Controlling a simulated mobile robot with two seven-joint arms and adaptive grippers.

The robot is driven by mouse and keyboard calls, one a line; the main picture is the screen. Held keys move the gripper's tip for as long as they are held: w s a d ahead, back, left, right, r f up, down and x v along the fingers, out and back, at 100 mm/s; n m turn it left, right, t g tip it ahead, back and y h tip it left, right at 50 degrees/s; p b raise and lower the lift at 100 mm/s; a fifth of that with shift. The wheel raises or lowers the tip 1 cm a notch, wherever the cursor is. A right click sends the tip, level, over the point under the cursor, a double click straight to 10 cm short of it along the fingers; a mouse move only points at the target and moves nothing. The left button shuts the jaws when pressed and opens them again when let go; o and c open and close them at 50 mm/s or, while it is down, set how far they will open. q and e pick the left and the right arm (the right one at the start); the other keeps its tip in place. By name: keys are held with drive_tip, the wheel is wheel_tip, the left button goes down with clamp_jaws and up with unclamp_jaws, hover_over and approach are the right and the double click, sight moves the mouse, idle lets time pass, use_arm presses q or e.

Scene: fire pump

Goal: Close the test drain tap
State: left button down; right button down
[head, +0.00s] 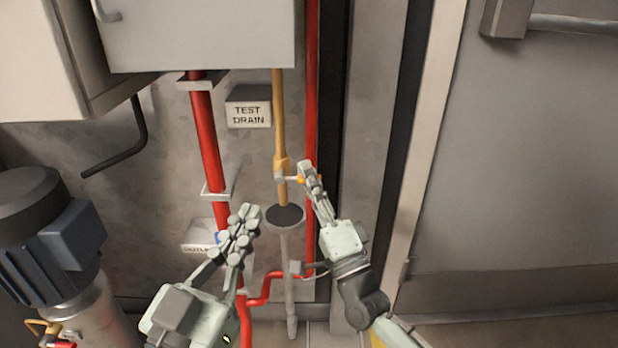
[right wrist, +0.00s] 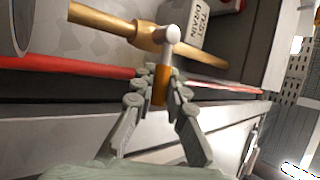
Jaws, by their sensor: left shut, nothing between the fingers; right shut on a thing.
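The test drain tap sits on a vertical brass pipe (head: 279,120) below the TEST DRAIN sign (head: 248,114). Its orange lever (right wrist: 160,88) points out sideways from the silver stem (right wrist: 172,34), to the right of the pipe in the head view. My right gripper (head: 307,172) is shut on the lever, with a finger on each side of it in the right wrist view (right wrist: 160,80). My left gripper (head: 242,222) is shut and empty, in front of the wall to the left of the drain funnel (head: 286,215).
Red pipes (head: 206,135) run down the wall on both sides of the brass pipe. A grey cabinet (head: 200,35) hangs above. A dark motor (head: 50,240) stands at the left. A grey door (head: 520,150) fills the right side.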

drive_tip(key=c, duration=1.5)
unclamp_jaws()
drive_tip(key=shift+s, duration=0.1)
drive_tip(key=v, duration=1.2)
